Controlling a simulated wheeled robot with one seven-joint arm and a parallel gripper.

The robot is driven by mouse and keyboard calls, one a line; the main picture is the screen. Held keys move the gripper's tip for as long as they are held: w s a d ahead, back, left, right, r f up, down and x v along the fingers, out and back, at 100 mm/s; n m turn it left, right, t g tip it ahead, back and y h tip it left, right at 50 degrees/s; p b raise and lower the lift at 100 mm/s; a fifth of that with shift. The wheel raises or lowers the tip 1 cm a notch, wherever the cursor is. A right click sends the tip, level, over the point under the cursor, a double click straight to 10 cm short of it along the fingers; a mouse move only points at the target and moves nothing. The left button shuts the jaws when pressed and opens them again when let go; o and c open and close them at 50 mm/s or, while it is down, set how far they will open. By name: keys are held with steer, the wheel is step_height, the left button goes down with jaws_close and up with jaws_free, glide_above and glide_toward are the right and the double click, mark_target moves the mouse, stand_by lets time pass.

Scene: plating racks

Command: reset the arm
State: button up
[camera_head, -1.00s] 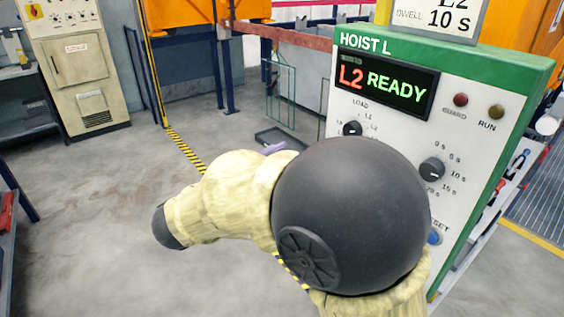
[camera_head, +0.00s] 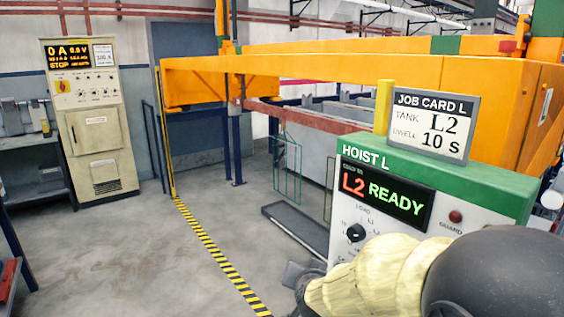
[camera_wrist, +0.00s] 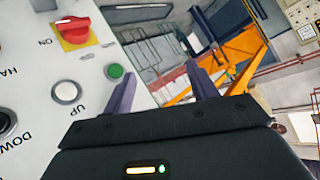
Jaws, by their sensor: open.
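My gripper (camera_wrist: 163,90) shows in the wrist view with its two purple fingers apart and nothing between them. It is beside a white control panel (camera_wrist: 35,110) that carries a red switch (camera_wrist: 74,32), a green button (camera_wrist: 115,71) and a white button (camera_wrist: 66,92). In the head view my arm is at the lower right, in front of the hoist console (camera_head: 400,165). The console display (camera_head: 385,193) reads "L2 READY". My gripper's fingers cannot be made out in the head view.
A job card (camera_head: 432,124) reading tank L2, dwell 10 s, stands on the console. A beige cabinet (camera_head: 95,120) stands at the back left. An orange beam (camera_head: 340,68) crosses behind. The grey floor (camera_head: 130,250) left of the striped line (camera_head: 212,250) is clear.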

steer(key=s+d+f+n+g+p, duration=0.1)
steer(key=s+d+f+n+g, duration=0.1)
steer(key=s, duration=0.6)
steer(key=s+d+f+n+g+p, duration=0.2)
steer(key=s+d+f+g, duration=0.2)
steer(key=s+d+g, duration=0.3)
steer(key=s+d, duration=0.1)
steer(key=s, duration=0.1)
steer(key=shift+s+f+h, duration=0.3)
steer(key=shift+f, duration=0.1)
steer(key=shift+w, duration=0.1)
stand_by(0.8)
jaws_close()
stand_by(1.6)
